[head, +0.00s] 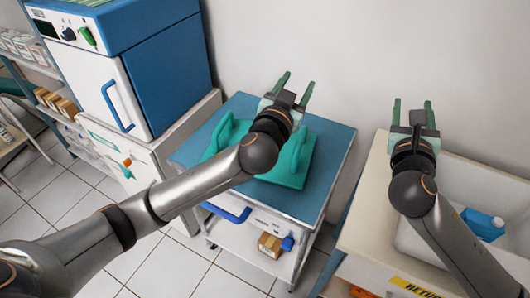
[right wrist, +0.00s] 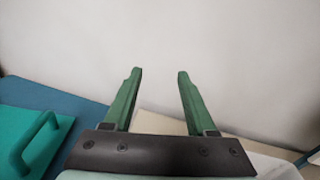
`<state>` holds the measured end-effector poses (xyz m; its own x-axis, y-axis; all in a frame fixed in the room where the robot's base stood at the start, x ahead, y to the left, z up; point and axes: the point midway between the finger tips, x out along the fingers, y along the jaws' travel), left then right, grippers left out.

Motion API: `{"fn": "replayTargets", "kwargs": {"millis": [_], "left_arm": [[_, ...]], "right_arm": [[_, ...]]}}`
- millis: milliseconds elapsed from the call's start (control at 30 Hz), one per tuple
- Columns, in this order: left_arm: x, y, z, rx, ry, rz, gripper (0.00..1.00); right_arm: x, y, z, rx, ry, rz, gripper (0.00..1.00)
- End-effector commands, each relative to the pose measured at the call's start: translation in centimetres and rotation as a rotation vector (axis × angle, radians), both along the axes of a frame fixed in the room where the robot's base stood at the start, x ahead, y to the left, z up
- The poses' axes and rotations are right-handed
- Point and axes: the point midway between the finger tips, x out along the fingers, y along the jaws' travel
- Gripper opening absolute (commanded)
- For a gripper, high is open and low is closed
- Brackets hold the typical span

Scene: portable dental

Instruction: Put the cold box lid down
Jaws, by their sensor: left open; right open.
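The teal cold box lid (head: 288,176) lies flat on the blue top of a small trolley (head: 336,145), with an upright handle on its left side. My left forearm and wrist hide its middle. My left gripper (head: 295,88) is open and empty, above the lid's far edge in the head view. The lid also shows in the right wrist view (right wrist: 62,128), at the left edge, with one handle standing up. My right gripper (head: 411,108) is open and empty over the far left part of a cream counter; its green fingers also show in the right wrist view (right wrist: 156,78).
The cream counter (head: 372,212) has a white basin (head: 412,238) with a blue container (head: 482,224) in it. The trolley's lower shelf holds a brown carton (head: 269,245). A blue and white cabinet unit (head: 165,70) stands left of the trolley. A plain wall is behind.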

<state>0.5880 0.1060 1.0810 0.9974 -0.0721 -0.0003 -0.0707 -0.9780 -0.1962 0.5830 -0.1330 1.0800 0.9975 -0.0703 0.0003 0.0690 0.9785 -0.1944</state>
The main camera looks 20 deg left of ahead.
Motion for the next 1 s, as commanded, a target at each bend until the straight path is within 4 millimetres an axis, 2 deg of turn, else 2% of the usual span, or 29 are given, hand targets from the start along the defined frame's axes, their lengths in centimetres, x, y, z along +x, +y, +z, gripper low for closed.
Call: {"fn": "replayTargets", "kwargs": {"millis": [167, 400, 533, 700, 1000], "left_arm": [[0.0, 0.0, 0.0, 0.000, 0.000, 0.000, 0.56], [0.0, 0.0, 0.0, 0.000, 0.000, 0.000, 0.56], [0.0, 0.0, 0.0, 0.000, 0.000, 0.000, 0.56], [0.0, 0.0, 0.0, 0.000, 0.000, 0.000, 0.56], [0.0, 0.0, 0.0, 0.000, 0.000, 0.000, 0.56]], "right_arm": [[-2.7, 0.3, 0.0, 0.002, 0.001, 0.004, 0.57], [-7.8, 0.9, -0.1, 0.002, 0.001, 0.006, 0.57], [-9.8, 1.1, -0.1, 0.001, 0.002, 0.005, 0.57], [-11.2, 1.2, -0.1, 0.001, 0.001, 0.002, 0.57], [-11.4, 1.2, 0.0, 0.001, 0.000, 0.002, 0.57]]}}
